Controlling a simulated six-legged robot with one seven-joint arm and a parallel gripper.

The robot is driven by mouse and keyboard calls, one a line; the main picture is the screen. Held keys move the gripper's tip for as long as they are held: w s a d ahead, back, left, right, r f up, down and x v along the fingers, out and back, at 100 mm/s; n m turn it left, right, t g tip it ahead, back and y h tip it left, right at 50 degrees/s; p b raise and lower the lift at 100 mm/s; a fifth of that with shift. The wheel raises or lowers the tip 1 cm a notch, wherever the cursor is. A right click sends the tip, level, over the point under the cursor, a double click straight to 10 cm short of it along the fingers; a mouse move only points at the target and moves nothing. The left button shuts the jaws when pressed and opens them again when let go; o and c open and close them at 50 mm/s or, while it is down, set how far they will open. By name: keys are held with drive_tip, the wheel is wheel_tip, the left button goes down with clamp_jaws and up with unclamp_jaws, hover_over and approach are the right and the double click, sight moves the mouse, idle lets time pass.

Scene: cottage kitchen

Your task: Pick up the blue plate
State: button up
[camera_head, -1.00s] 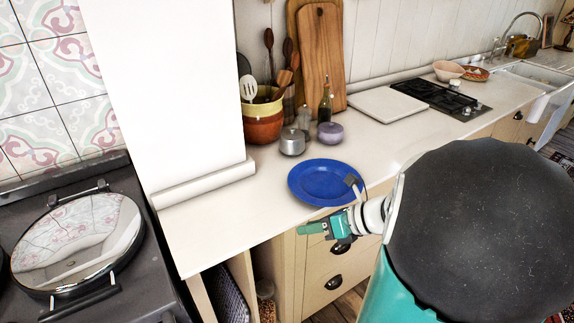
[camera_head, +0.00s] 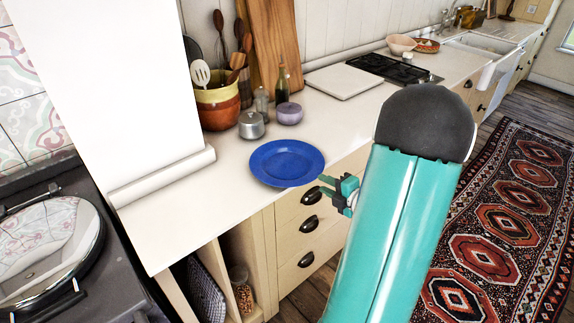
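The blue plate (camera_head: 287,162) lies flat on the pale countertop, close to its front edge, in the head view. My gripper (camera_head: 321,186) is just off the plate's right front rim, at the counter's edge, with its fingers pointing left toward the plate. Two green fingers show with a gap between them, and nothing is seen in the gap. The fingertips look very near the rim; I cannot tell whether they touch it. My arm hides part of the counter front and the floor.
Behind the plate stand a silver pot (camera_head: 252,125), a lilac pot (camera_head: 289,113), a bottle (camera_head: 282,84) and a utensil crock (camera_head: 217,104). A white board (camera_head: 344,80) and a black hob (camera_head: 393,68) lie further right. Drawers with dark handles (camera_head: 310,223) are below the counter.

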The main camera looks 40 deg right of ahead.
sight(313, 178)
drive_tip(key=x, duration=0.5)
drive_tip(key=shift+w+a, duration=0.1)
drive_tip(key=shift+w, duration=0.15)
drive_tip(key=shift+r, duration=0.1)
clamp_jaws()
idle(1.1)
